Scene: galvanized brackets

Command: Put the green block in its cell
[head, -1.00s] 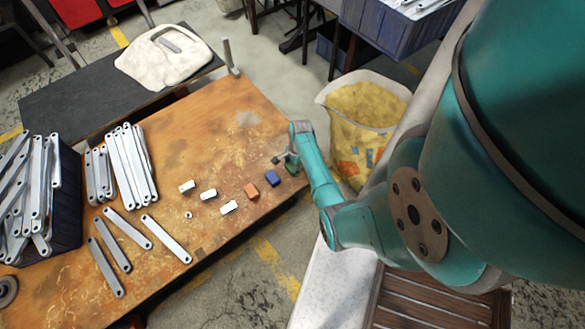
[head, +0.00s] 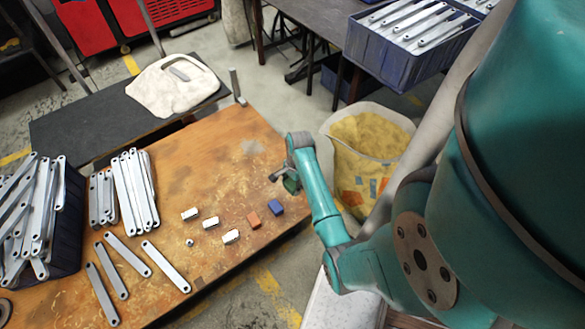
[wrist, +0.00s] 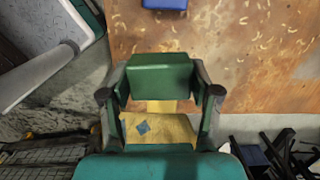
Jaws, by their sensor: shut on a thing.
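The green block (wrist: 160,76) is between the fingers of my gripper (wrist: 160,98), which is shut on it. In the head view, my gripper (head: 286,178) is over the right end of the brown work table (head: 190,270), and the green block (head: 291,186) shows small and dark, partly hidden by the fingers. The block appears to be held above the table. A blue block (head: 276,207) and an orange block (head: 254,220) lie on the table below and left of my gripper. The blue block also shows at the wrist view's top edge (wrist: 165,4). I cannot make out a cell.
Metal brackets (head: 165,266) cover the table's left part beside a blue crate (head: 70,235). A yellow patterned bag (head: 365,160) stands right of my arm. The table's middle back is clear.

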